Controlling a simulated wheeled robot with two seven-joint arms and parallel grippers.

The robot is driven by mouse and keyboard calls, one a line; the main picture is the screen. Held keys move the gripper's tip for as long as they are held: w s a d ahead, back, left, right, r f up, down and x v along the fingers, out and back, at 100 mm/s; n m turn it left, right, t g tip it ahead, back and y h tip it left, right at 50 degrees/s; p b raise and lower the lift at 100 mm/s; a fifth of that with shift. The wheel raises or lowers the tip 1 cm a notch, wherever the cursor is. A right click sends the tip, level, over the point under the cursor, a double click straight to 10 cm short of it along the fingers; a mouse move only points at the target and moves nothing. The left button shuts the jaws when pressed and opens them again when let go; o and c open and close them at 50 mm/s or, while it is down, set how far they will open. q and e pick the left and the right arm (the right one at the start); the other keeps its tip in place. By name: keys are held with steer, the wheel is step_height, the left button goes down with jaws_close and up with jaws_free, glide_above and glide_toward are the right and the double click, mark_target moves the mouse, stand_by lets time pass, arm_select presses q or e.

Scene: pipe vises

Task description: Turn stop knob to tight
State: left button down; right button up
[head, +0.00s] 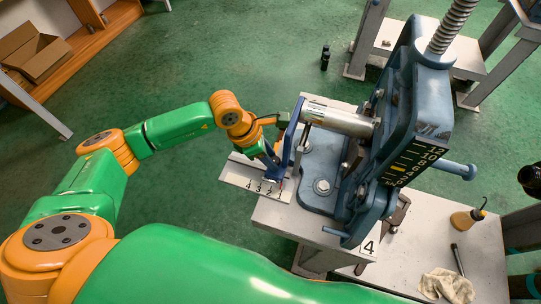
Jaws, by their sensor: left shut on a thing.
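A blue stop plate (292,133) stands upright at the left end of a silver pipe (340,119) on a blue-grey pipe vise (400,110). Below the stop is a white scale (244,181) marked 4, 3, 2, 1 from left to right, with a small red mark near its right end. My left gripper (270,168) is low beside the stop plate, just above the scale. It is shut on the stop knob, which is mostly hidden by the fingers, so its turn cannot be read. My right gripper is not in view.
The vise stands on a grey bench (432,235) with a 4 label. A rag (446,287), a dark pen-like tool (457,259) and a yellowish oil can (464,220) lie or stand at lower right. A cardboard box (36,52) is at upper left. Green floor is clear left of the vise.

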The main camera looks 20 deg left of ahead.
arm_select(q)
steer(key=shift+w+f+m+b, duration=0.15)
steer(key=shift+f+m+b, duration=0.25)
steer(key=shift+b, duration=0.35)
steer(key=shift+r+b, duration=0.15)
steer(key=shift+b, duration=0.2)
steer(key=shift+r+m, duration=0.2)
steer(key=shift+m, duration=0.1)
steer(key=shift+r, duration=0.1)
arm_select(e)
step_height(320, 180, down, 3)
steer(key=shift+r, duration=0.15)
arm_select(q)
steer(key=shift+c, duration=2.2)
jaws_free()
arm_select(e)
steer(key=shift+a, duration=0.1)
arm_select(q)
steer(key=v, duration=0.7)
steer(key=shift+a+b, duration=0.15)
steer(key=shift+b, duration=0.3)
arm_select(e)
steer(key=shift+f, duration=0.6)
